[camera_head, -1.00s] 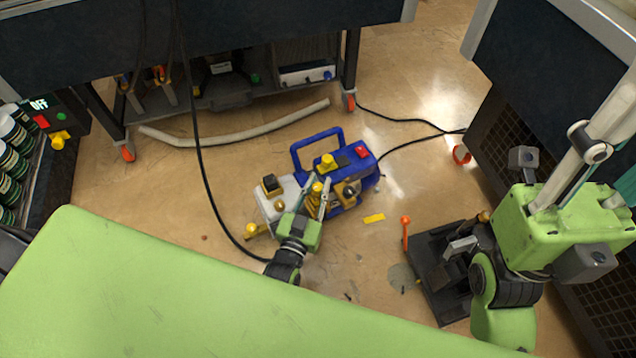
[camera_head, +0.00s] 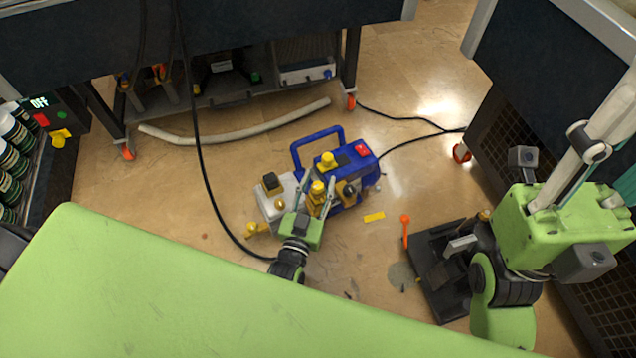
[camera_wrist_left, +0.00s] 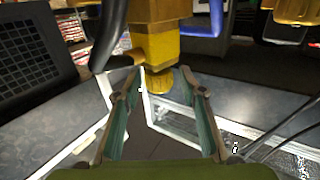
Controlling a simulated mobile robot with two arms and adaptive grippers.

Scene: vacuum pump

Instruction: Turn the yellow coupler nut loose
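The blue and white vacuum pump (camera_head: 350,185) stands on the floor in the head view. A yellow coupler nut (camera_head: 317,190) stands on its near side. My left gripper (camera_head: 317,188) is open, with its fingers on either side of the nut in this view. In the left wrist view, a yellow fitting (camera_wrist_left: 158,50) hangs down, and its rounded end (camera_wrist_left: 160,80) lies between the spread fingertips (camera_wrist_left: 158,88) with gaps on both sides. I see no contact. My right gripper (camera_head: 462,246) is over a dark tray at the right; its fingers are mostly hidden.
Other yellow fittings (camera_head: 327,160) sit on the pump close to the gripper. A black hose (camera_head: 205,170) runs down to its left. The dark tray (camera_head: 425,250) and an orange-topped tool (camera_head: 405,230) are at the right. A yellow piece (camera_head: 374,217) lies on clear floor.

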